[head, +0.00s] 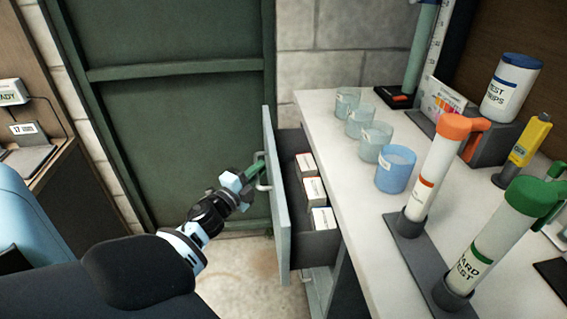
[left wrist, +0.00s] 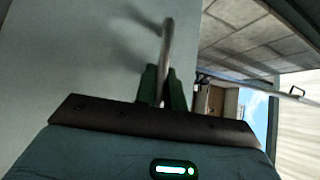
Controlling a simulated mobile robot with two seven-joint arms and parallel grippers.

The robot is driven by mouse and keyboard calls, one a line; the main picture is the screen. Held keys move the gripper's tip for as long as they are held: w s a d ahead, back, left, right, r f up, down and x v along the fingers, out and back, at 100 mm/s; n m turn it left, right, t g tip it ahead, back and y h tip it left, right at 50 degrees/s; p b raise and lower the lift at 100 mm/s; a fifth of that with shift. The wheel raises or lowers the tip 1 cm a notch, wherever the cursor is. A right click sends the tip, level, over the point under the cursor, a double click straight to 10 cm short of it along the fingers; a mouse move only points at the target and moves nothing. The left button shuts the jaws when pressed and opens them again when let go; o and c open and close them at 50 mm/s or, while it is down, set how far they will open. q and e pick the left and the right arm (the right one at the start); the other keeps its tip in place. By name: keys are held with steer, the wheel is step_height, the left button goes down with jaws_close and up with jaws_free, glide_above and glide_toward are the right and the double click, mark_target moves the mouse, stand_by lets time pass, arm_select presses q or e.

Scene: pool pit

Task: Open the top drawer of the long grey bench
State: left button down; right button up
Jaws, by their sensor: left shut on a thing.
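The top drawer (head: 277,205) of the long grey bench (head: 335,160) is pulled out, with its grey front standing well clear of the bench body. In the left wrist view the handle bar (left wrist: 167,50) runs between the two green fingers (left wrist: 162,88), against the pale drawer front (left wrist: 80,60). My right gripper is not in view.
The bench top holds several glass beakers (head: 360,123), a blue cup (head: 396,169), an orange-capped tube (head: 437,165) and a green-capped tube (head: 485,240). A green metal door (head: 175,120) is behind. Bare floor (head: 245,265) lies left of the drawer.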

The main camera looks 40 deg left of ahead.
arm_select(q)
steer(key=s+a, duration=1)
steer(key=s, duration=0.1)
steer(key=shift+s+b, duration=0.3)
steer(key=shift+s, duration=0.1)
steer(key=c, duration=1.5)
jaws_free()
steer(key=shift+s, duration=0.1)
steer(key=s, duration=0.5)
steer(key=s+f, duration=0.1)
steer(key=s, duration=0.1)
steer(key=shift+s+d, duration=0.25)
steer(key=shift+d, duration=0.1)
